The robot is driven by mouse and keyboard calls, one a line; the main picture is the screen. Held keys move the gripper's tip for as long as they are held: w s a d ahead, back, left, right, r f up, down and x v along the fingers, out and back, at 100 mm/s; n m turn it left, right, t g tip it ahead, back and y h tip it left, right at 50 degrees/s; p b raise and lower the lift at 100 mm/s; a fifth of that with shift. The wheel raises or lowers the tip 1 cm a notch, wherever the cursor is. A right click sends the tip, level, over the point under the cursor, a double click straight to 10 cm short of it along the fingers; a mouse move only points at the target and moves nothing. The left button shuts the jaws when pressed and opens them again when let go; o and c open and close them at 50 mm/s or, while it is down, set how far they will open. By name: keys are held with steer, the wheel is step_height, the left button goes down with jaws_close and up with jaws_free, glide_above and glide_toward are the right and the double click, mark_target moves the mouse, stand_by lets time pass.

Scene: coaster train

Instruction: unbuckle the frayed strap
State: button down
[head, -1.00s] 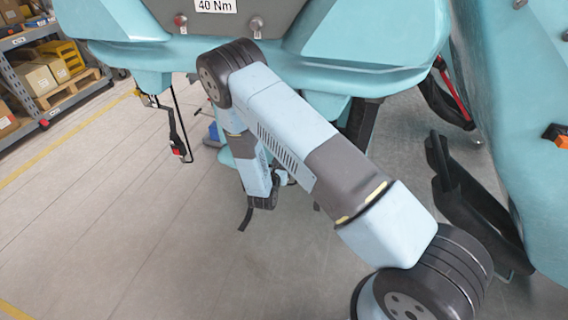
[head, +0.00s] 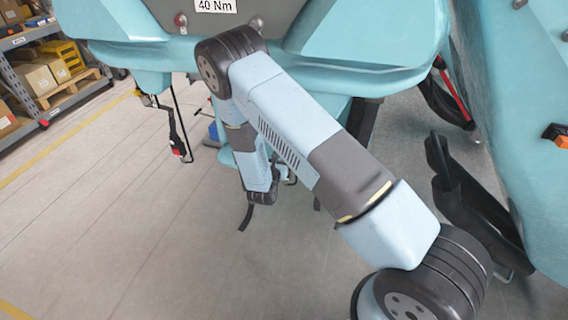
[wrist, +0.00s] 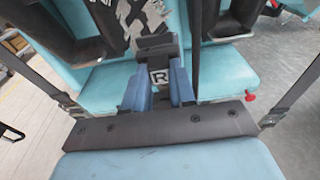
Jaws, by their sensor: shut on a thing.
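In the wrist view, the two blue fingers of my gripper (wrist: 160,92) are shut on a dark block marked "R" (wrist: 159,76), which looks like a buckle part. Its lower side is hidden between the fingers. A black piece with ragged white patches (wrist: 143,18) lies just beyond it against the teal seat; I cannot tell for sure whether it is the frayed strap.
In the wrist view, a strap hangs at the left (wrist: 43,72) and another at the right (wrist: 297,92). In the head view, a strap with a red part (head: 178,143) hangs from the car's left. Shelves (head: 45,75) stand far left. The floor at lower left is clear.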

steer(key=w+a, duration=0.2)
steer(key=a, duration=0.7)
steer(key=shift+w+a, duration=0.35)
steer(key=shift+w, duration=0.05)
stand_by(1.0)
steer(key=shift+f, duration=0.1)
stand_by(0.8)
step_height(320, 180, down, 13)
steer(key=shift+f, duration=0.2)
steer(key=c, duration=0.8)
jaws_free()
steer(key=shift+c, duration=0.2)
steer(key=v, duration=1.3)
steer(key=shift+s, duration=0.4)
